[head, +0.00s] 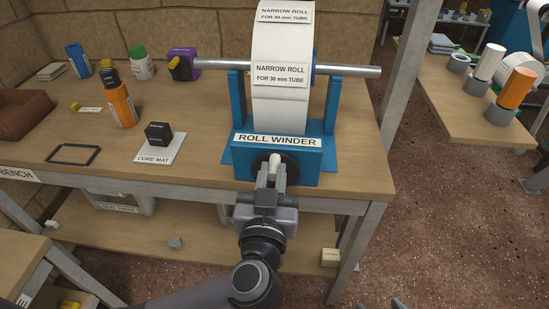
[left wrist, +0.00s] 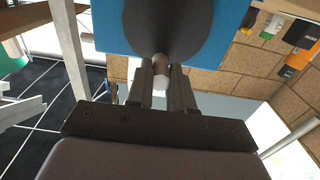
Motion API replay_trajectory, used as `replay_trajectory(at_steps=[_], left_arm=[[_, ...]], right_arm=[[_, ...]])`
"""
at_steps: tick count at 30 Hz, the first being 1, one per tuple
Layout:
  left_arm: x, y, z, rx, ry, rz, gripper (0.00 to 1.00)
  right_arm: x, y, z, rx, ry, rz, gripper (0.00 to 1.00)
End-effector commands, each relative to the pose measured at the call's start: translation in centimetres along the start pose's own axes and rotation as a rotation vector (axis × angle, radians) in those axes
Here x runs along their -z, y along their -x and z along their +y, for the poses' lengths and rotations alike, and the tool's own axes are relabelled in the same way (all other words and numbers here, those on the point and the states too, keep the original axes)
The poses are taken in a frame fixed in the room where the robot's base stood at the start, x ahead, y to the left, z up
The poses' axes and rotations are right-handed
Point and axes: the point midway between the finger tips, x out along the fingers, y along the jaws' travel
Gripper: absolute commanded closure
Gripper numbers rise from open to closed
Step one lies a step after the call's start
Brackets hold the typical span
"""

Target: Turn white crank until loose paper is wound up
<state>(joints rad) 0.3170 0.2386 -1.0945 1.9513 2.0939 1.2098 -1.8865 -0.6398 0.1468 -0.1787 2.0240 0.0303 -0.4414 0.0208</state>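The blue roll winder (head: 311,165) stands at the front edge of the bench. It carries a white paper roll (head: 272,40) on a grey metal bar. A dark round disc (head: 256,167) is on its front face, also seen in the left wrist view (left wrist: 195,25). The white crank (head: 273,168) sticks out from this disc. My left gripper (head: 269,188) reaches up to it from below. In the left wrist view the crank's handle (left wrist: 161,84) lies between the two fingertips (left wrist: 162,75), which close on it from both sides. Any loose paper end is hard to make out.
On the bench left of the winder are a core mat (head: 158,158) with a black block, an orange bottle (head: 121,106), a purple tape measure (head: 184,64) and a black frame (head: 73,154). A grey post (head: 395,75) rises on the right, before a second table (head: 430,85).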

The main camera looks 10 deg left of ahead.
Motion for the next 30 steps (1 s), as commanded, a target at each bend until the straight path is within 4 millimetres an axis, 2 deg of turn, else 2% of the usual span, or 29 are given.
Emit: replay_trajectory(at_steps=[6, 7, 17, 24, 30], left_arm=[[0.0, 0.0, 0.0, 0.0, 0.0, 0.0, 0.89], [0.0, 0.0, 0.0, 0.0, 0.0, 0.0, 0.73], [0.0, 0.0, 0.1, 0.0, 0.0, -0.001, 0.73], [-0.1, 0.1, 1.3, -0.002, 0.0, -0.003, 0.73], [-0.3, 0.1, 1.5, -0.002, 0.0, 0.0, 0.73]], right_arm=[[-0.1, 0.0, 0.0, 0.0, 0.0, -0.003, 0.28], [-0.1, 0.0, 0.0, 0.0, 0.0, -0.003, 0.28], [0.0, 0.1, 0.0, 0.001, 0.001, -0.002, 0.28], [0.9, 0.7, -0.1, 0.001, 0.002, 0.0, 0.28], [1.1, 0.7, 0.0, 0.001, 0.005, 0.005, 0.28]])
